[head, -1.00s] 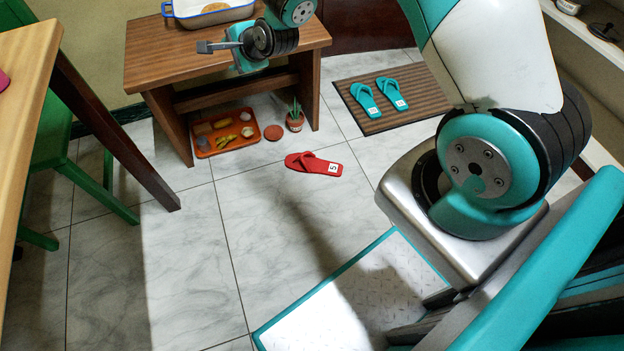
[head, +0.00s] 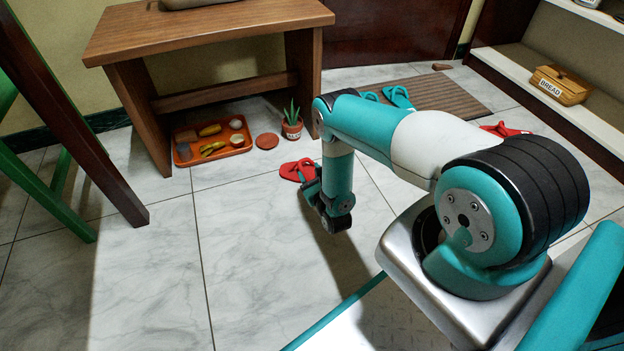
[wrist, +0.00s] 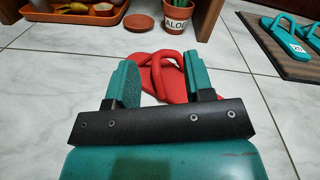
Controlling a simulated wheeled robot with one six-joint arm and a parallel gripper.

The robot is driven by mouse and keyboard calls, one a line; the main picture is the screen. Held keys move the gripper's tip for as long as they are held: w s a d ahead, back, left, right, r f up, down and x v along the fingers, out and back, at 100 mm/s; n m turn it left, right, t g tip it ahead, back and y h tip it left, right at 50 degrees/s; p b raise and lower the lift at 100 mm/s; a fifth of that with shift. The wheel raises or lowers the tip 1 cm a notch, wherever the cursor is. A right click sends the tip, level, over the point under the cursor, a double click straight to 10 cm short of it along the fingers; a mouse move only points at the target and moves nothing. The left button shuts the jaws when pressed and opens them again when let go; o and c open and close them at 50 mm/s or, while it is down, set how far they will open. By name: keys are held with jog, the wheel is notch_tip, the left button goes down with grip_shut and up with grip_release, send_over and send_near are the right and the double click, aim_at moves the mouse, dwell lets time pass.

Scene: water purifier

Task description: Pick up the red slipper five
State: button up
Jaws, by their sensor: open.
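A red slipper (head: 296,171) lies on the tiled floor near the potted plant, partly hidden behind my gripper (head: 311,189) in the head view. In the wrist view the red slipper (wrist: 172,82) shows just beyond and between the two teal fingers of my gripper (wrist: 162,76), its strap facing up. The fingers are apart with nothing clamped between them. The slipper's number label is hidden now. Another red slipper (head: 505,130) lies at the right, beyond my arm; its number cannot be read.
A pair of teal slippers (head: 398,97) lies on a brown striped mat (head: 445,97). A potted plant (head: 292,126), a round terracotta disc (head: 266,141) and an orange food tray (head: 236,148) stand near the wooden table (head: 205,32).

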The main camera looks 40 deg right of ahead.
aim_at(303, 172)
notch_tip(303, 172, down, 7)
jog(key=b, duration=0.4)
jog(key=shift+w+r, duration=0.1)
jog(key=shift+r, duration=0.1)
jog(key=shift+w+d+r, duration=0.1)
jog(key=shift+w+r, duration=0.05)
jog(key=shift+w, duration=0.25)
jog(key=shift+w+d+r, duration=0.1)
jog(key=shift+w+r, duration=0.05)
jog(key=shift+w, duration=0.25)
jog(key=b+x, duration=0.4)
jog(key=x, duration=0.1)
jog(key=shift+w+d+r, duration=0.1)
jog(key=shift+w+r, duration=0.1)
jog(key=shift+w, duration=0.15)
jog(key=shift+c, duration=0.5)
grip_shut()
